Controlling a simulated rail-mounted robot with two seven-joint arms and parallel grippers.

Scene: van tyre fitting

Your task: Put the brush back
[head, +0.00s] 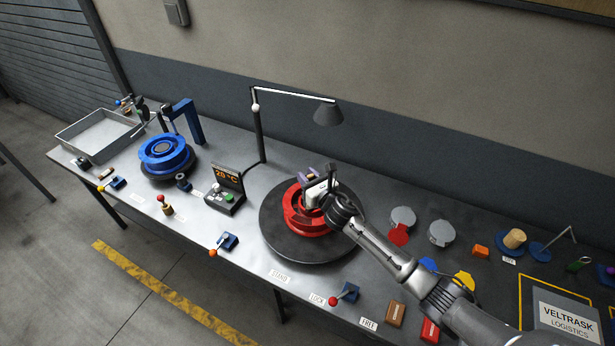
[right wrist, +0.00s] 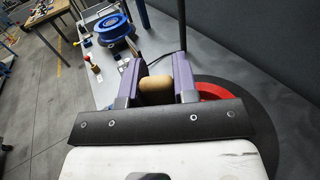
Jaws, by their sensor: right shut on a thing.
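My right gripper (head: 312,178) is over the red wheel rim (head: 294,216) on the dark round stand. In the right wrist view its two purple fingers (right wrist: 157,82) are shut on a tan, rounded piece, which looks like the handle of the brush (right wrist: 156,91). The brush's bristles are hidden. In the head view the gripper hides the brush. I cannot tell whether the brush touches the rim. My left gripper is not in view.
A tan cylinder (head: 514,239) on a blue base and a blue disc (head: 540,251) with a thin bent rod stand at the right. A lamp (head: 328,114) rises behind the rim. A blue rim (head: 163,153) and grey tray (head: 75,148) are at the left. Levers line the front edge.

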